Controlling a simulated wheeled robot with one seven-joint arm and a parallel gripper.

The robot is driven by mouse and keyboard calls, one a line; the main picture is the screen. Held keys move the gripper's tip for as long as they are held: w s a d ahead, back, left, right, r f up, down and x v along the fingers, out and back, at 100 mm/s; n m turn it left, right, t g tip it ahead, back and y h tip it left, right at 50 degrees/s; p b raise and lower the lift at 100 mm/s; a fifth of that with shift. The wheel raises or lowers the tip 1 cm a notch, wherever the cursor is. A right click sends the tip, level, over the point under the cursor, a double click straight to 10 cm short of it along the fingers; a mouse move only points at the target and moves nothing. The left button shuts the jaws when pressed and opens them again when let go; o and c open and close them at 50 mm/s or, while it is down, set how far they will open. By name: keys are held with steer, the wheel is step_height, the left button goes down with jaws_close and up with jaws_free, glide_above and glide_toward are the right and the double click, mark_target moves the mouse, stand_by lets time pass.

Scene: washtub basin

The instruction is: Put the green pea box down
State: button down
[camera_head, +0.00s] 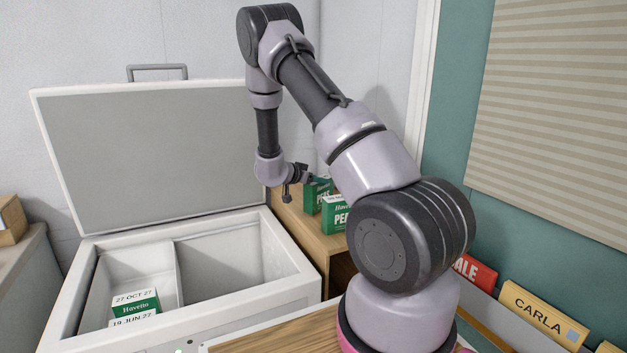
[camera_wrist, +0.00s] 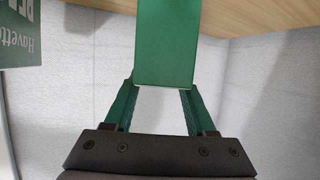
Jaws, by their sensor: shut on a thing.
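My gripper (camera_head: 305,173) is at the wooden shelf behind the freezer, at the top of a green pea box (camera_head: 312,200). In the wrist view my gripper (camera_wrist: 161,95) is shut on a plain green box face (camera_wrist: 165,45), between the two fingers. This box appears upright, at or very near the wooden surface; I cannot tell whether it touches. A second green pea box (camera_head: 335,215) stands close by, in front and to the right in the head view. A lettered green box also shows at the upper left of the wrist view (camera_wrist: 18,42).
A white chest freezer (camera_head: 190,335) stands open, its lid (camera_head: 150,150) raised. Its left compartment holds green-and-white dated boxes (camera_head: 135,303); its right compartment looks empty. The wooden shelf (camera_head: 290,218) has bare room to the left of the boxes. Name signs (camera_head: 540,312) line the right wall.

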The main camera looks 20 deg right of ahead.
steer(key=shift+f, duration=0.15)
steer(key=shift+c, duration=1.1)
jaws_free()
steer(key=shift+f, duration=0.1)
